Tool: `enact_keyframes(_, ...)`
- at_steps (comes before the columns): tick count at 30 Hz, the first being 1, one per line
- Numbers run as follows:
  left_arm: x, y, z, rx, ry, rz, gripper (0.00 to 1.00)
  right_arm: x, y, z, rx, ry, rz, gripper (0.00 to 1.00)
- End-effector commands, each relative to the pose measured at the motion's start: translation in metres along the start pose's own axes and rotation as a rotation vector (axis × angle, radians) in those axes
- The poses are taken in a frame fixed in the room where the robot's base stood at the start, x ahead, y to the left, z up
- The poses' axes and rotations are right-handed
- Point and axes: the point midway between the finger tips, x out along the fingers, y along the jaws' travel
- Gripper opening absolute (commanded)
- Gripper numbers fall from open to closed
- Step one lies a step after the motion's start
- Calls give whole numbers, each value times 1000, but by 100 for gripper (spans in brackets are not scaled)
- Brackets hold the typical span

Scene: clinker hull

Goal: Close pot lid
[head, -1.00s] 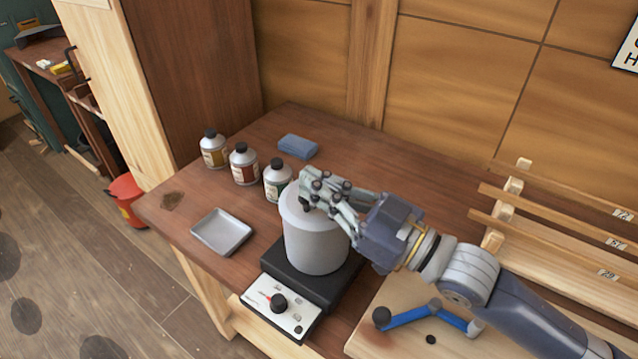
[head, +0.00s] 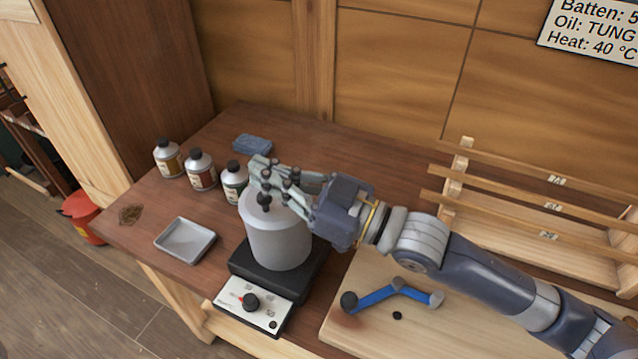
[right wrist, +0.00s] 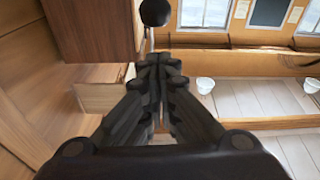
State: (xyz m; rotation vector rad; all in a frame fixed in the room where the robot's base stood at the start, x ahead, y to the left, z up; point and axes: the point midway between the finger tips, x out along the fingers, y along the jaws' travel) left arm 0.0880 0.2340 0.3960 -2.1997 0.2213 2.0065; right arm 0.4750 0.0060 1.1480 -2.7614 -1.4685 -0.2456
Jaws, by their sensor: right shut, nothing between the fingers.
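The pot (head: 280,238) is a pale grey cylinder standing upright on a black hot plate (head: 240,262). A pale lid with a dark round knob (head: 264,201) appears to lie on its top; my fingers hide part of the rim, so I cannot tell if it sits fully flat. My right gripper (head: 262,172) is just above and behind the knob, reaching in from the right. In the right wrist view its fingers (right wrist: 158,66) are together with nothing between them. A black ball (right wrist: 155,12) shows beyond the fingertips. My left gripper is not in view.
Three bottles (head: 201,172) and a blue block (head: 253,145) stand behind and left of the pot. A grey tray (head: 185,240) lies to the left. A blue-handled tool (head: 390,292) lies on a board at right, below a wooden rack (head: 520,225).

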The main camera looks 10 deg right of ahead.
Motion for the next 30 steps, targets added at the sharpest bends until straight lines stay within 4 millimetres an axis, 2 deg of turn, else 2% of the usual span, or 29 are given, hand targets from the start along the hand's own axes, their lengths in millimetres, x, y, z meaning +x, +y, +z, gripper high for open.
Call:
enact_keyframes(1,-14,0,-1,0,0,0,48,3,2,-14,-1,1,1,0)
enact_keyframes(2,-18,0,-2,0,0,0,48,4,3,-18,-1,1,1,0)
enact_keyframes(5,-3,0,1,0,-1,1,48,-14,3,-6,-3,-4,4,0)
enact_keyframes(18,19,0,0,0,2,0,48,-79,2,-7,0,-4,4,0)
enact_keyframes(24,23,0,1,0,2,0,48,-93,2,-9,0,-2,3,0)
enact_keyframes(30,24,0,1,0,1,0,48,-97,2,-10,0,0,2,0)
